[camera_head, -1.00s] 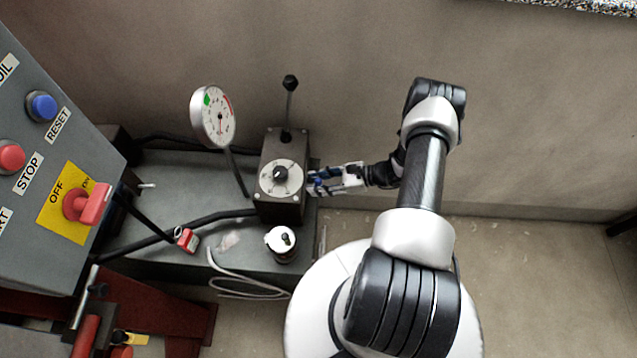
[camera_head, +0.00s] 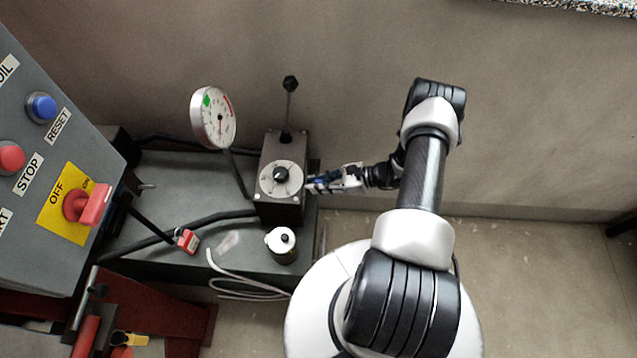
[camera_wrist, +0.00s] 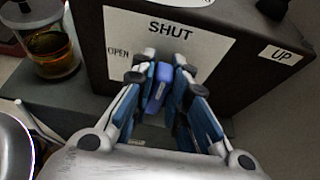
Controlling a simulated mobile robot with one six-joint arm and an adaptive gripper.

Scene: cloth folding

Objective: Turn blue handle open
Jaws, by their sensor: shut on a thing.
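The blue handle (camera_wrist: 158,92) is on the side face of a dark box, on a white plate (camera_wrist: 128,38) marked SHUT at the top and OPEN at the left. It stands between the fingers of my gripper (camera_wrist: 162,76), which is shut on it. The handle leans slightly, its upper end towards the right in the wrist view. In the head view my gripper (camera_head: 322,183) reaches the right side of the dark box (camera_head: 281,212) from the right. The handle itself is hard to make out there.
The box carries a round dial (camera_head: 268,177) and an upright black-knobbed lever (camera_head: 289,105). A pressure gauge (camera_head: 214,118) stands left of it, and a lidded jar (camera_head: 281,246) in front. A control panel (camera_head: 45,140) fills the left. The floor at right is clear.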

